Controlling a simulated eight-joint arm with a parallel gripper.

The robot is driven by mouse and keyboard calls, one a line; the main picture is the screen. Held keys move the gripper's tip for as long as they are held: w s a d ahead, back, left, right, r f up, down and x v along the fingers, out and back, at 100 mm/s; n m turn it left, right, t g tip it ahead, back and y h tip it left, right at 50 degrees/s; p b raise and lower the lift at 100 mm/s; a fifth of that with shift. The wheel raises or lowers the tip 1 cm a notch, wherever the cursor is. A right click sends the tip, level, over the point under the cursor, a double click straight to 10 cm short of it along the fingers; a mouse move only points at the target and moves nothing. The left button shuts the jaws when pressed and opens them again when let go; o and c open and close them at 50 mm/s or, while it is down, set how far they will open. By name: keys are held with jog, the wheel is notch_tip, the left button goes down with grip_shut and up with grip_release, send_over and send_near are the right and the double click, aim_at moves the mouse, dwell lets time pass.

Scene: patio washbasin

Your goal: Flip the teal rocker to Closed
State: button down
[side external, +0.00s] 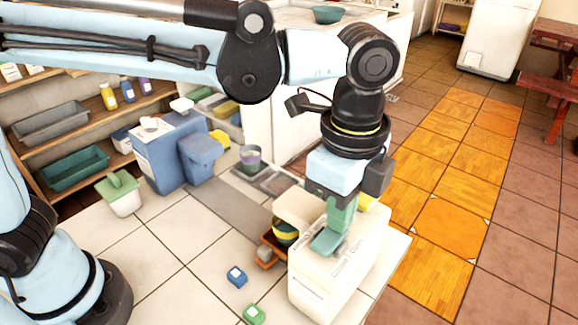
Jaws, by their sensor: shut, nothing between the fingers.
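A cream box-shaped unit (318,288) stands on the pale tiled surface at the lower middle, with small printed text on its top and side. A flat teal rocker (326,243) lies on its top. My gripper (339,228) points down over the unit. Its green fingers are together and empty, with the tips at or just above the far end of the rocker. I cannot tell whether they touch it. The fingers hide part of the rocker, and its tilt and its Open or Closed state cannot be read.
An orange-brown tray (266,258) with a yellow and dark round item stands left of the unit. A blue block (236,276) and a green block (254,314) lie nearby. A blue bin (172,153) and a green-lidded tub (121,193) stand further left. Pale tiles between are clear.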

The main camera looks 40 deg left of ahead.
jog(key=shift+f, duration=0.2)
jog(key=shift+r, duration=0.1)
jog(key=shift+s+r, duration=0.3)
jog(key=shift+s, duration=0.4)
jog(key=w+r, duration=0.3)
jog(key=r, duration=1)
jog(key=shift+r, duration=0.35)
jog(key=shift+a, duration=0.1)
